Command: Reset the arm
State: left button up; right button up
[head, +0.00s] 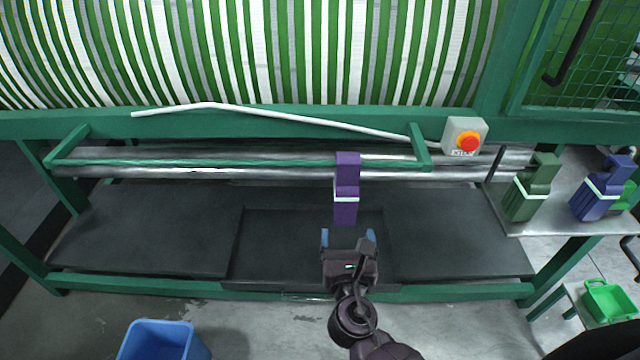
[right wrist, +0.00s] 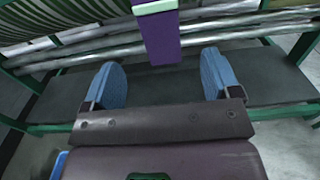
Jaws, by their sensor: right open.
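My right gripper (head: 348,240) is in the middle of the head view, with its blue-tipped fingers spread apart and nothing between them. It also shows in the right wrist view (right wrist: 163,85), open and empty. A purple webbing bundle (head: 346,205) with a pale band hangs at the metal rollers (head: 230,172), just beyond the fingertips. The purple bundle (right wrist: 162,40) also shows in the right wrist view, ahead of the gap between the fingers and apart from them. My left gripper is in neither view.
Green and white webbing (head: 280,60) fills the machine above. A red button box (head: 466,138) sits on the green frame. A metal shelf (head: 545,218) at right holds green (head: 533,190) and blue (head: 600,190) bundles. A blue bin (head: 163,340) and a green basket (head: 608,302) stand lower.

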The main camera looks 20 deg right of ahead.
jog(key=s+d+f+m+g+y, duration=0.2)
jog(key=s+d+f+m, duration=0.3)
jog(key=m, duration=1.1)
jog(key=s+d+f+m+g+y, duration=0.2)
jog(key=s+d+f+m, duration=0.4)
jog(key=m, duration=0.9)
jog(key=s+f+g, duration=0.1)
jog(key=s+f, duration=0.2)
jog(key=s, duration=0.1)
jog(key=shift+m+g+y, duration=0.4)
